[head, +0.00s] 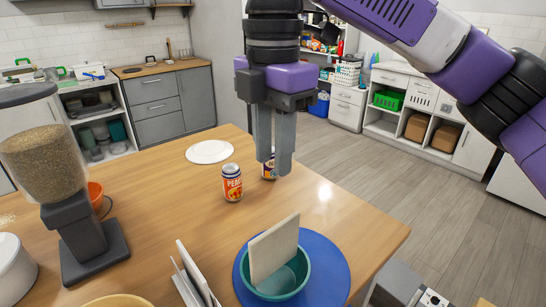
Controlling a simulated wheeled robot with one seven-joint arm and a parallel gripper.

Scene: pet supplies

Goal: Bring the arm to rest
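My gripper (274,165) hangs fingers-down over the wooden table in the head view.
On the table (165,225) are a white plate (209,151), a grain dispenser (90,245), and a blue mat (334,270) bearing a teal bowl (290,278) with a pale slab in it. Shelves and drawers line the back; open floor lies right of the table.

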